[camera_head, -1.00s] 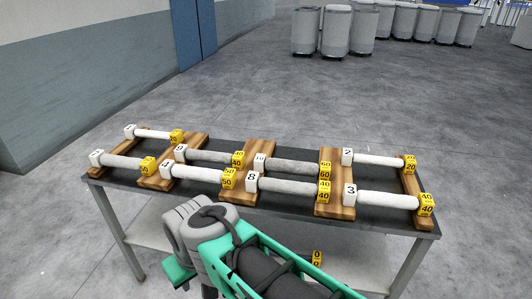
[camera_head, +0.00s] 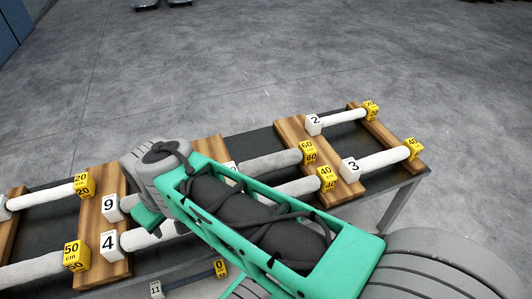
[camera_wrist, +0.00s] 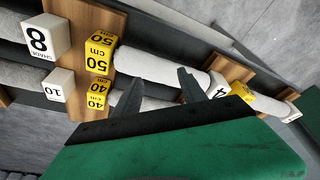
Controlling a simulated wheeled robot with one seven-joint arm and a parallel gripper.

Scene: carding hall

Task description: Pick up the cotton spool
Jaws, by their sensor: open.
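Several pale rolls lie in wooden cradles on a dark table; the pictures do not single one out as the cotton spool. My gripper (camera_wrist: 160,88) is open and empty, its dark fingers pointing at the roll (camera_wrist: 160,68) between the 50 cm cube (camera_wrist: 99,55) and the cube marked 4 (camera_wrist: 218,89). That roll also shows in the head view (camera_head: 150,237), partly hidden by my green arm. A second roll (camera_wrist: 150,103) with a 40 cm cube (camera_wrist: 97,92) lies alongside, partly behind a finger. I cannot tell whether a finger touches either roll.
Other rolls with number cubes stand nearby: the one marked 3 (camera_head: 350,168) and the one marked 2 (camera_head: 313,124) at the right. Wooden cradles (camera_head: 342,180) separate them. More cubes (camera_head: 220,267) show below the table top.

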